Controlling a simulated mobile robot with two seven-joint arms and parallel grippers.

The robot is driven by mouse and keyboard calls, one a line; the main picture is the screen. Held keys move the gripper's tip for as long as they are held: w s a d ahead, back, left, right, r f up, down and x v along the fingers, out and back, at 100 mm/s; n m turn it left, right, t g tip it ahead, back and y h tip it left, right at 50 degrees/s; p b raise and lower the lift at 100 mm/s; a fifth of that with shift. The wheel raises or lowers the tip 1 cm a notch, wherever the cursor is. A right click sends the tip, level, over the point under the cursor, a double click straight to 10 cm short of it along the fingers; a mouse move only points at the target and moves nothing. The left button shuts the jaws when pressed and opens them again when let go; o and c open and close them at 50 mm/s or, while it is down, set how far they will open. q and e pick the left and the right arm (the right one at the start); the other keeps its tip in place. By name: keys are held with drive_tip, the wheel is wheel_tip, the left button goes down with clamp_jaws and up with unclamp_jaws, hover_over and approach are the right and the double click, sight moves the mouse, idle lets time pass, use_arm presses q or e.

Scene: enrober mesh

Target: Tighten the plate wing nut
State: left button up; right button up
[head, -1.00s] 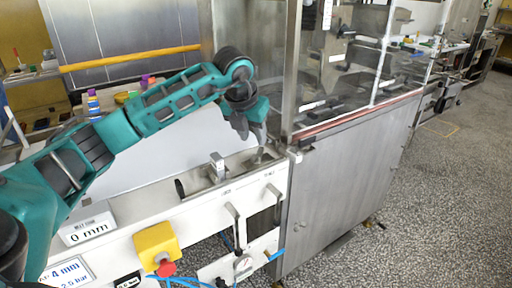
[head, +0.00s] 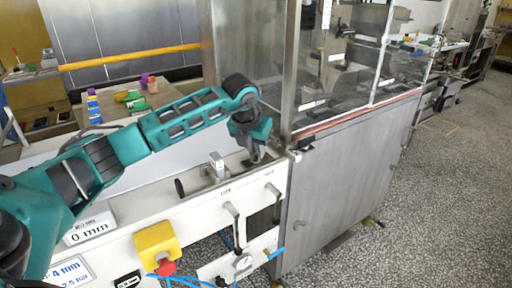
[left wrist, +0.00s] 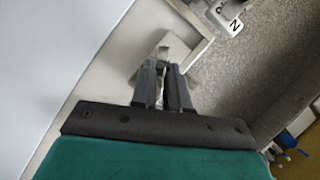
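My left gripper (head: 254,160) points down at the machine's rail end, by the corner of the steel cabinet. It is at the spot of a small upright post, which it now mostly hides. In the left wrist view the two dark fingers (left wrist: 166,72) are close together, with a narrow gap. A pale metal piece (left wrist: 170,50) shows at and beyond their tips. I cannot make out the wing nut's shape or whether the fingers press on it. My right gripper is not in view.
A metal bracket (head: 217,164) and a dark round knob (head: 179,187) stand on the rail left of the gripper. The steel cabinet (head: 345,175) with clear panels rises close on the right. A yellow box with a red button (head: 157,246) sits at the front.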

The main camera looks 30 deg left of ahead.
use_arm(q)
clamp_jaws()
drive_tip(key=shift+a+m, duration=0.1)
drive_tip(key=shift+m, duration=0.3)
drive_tip(key=m+h+b, duration=0.1)
drive_tip(key=m, duration=0.1)
drive_tip(key=shift+m, duration=0.3)
drive_tip(key=shift+a+m+h, duration=0.1)
drive_tip(key=shift+m+h, duration=0.6)
drive_tip(key=shift+m, duration=0.6)
drive_tip(key=o, duration=0.5)
unclamp_jaws()
